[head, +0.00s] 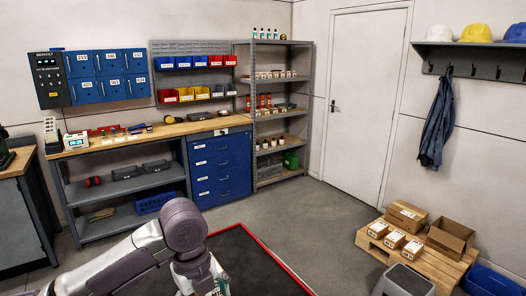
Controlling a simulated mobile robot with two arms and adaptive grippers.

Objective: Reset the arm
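My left arm (185,235) comes in from the lower left, silver with a dark purple-grey elbow joint. It bends at the elbow and runs down out of the bottom of the head view. My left gripper is below the picture edge and hidden. My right arm and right gripper do not show.
A workbench (125,143) with tools and a blue drawer cabinet (220,166) stand along the left wall. A grey shelf rack (310,110), a white door (365,100) and a pallet with cartons (447,238) are further right. The middle floor is clear around a red-edged dark mat (250,262).

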